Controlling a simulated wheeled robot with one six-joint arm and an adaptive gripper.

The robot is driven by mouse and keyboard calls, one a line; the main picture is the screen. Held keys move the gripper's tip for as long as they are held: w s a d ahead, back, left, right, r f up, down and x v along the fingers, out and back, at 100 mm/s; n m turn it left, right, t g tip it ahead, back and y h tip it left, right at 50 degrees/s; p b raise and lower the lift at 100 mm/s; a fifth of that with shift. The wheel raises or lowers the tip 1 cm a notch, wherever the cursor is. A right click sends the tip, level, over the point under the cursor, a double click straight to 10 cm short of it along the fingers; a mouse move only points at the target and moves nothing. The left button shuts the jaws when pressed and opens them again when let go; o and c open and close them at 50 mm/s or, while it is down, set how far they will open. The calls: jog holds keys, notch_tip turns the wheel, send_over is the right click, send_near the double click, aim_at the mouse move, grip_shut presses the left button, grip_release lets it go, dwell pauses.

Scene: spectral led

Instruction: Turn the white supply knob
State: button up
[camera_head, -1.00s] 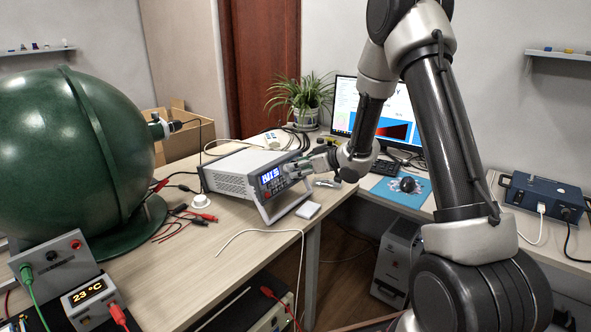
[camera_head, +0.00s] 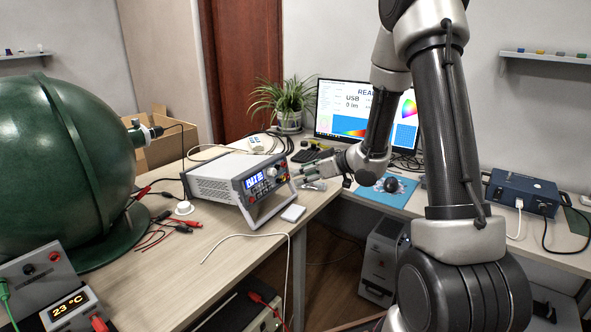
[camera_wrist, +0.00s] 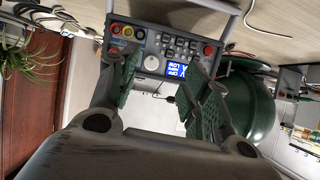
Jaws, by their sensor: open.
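The power supply (camera_head: 222,181) is a light grey box with a blue display on its dark front panel, standing on the wooden desk. In the wrist view its panel (camera_wrist: 188,38) faces me, tilted. The white supply knob (camera_wrist: 152,63) is round and sits beside the lit display (camera_wrist: 179,69). In the head view the knob (camera_head: 271,172) is tiny, near the panel's right side. My gripper (camera_head: 305,174) is open and empty, just right of the panel and apart from it. In the wrist view the knob shows between the open fingers (camera_wrist: 165,92).
A large green sphere (camera_head: 60,150) stands at the left. Red and black leads (camera_head: 165,228) and a small white block (camera_head: 293,213) lie on the desk near the supply. A potted plant (camera_head: 288,98) and a monitor (camera_head: 345,110) stand behind. The supply's handle (camera_wrist: 195,4) frames the panel.

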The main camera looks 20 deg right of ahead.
aim_at(275, 173)
jog(key=shift+m+t+y, duration=0.3)
jog(key=shift+m+y, duration=0.3)
jog(key=shift+y, duration=0.3)
jog(key=f, duration=0.3)
jog(key=a+f, duration=0.1)
jog(key=f, duration=0.2)
jog(key=a+f, duration=0.1)
jog(key=f, duration=0.2)
jog(key=shift+a+f, duration=0.2)
jog(key=shift+f, duration=0.1)
notch_tip(275, 173, up, 6)
jog(key=w+n+t+y, duration=0.1)
jog(key=w+t+y, duration=0.1)
jog(key=w+t, duration=0.15)
jog(key=shift+t, duration=0.35)
jog(key=x, duration=0.6)
jog(key=shift+w+f, duration=0.2)
jog(key=c, duration=1)
jog(key=shift+m+h, duration=0.5)
jog(key=shift+m, duration=0.3)
jog(key=shift+c, duration=0.2)
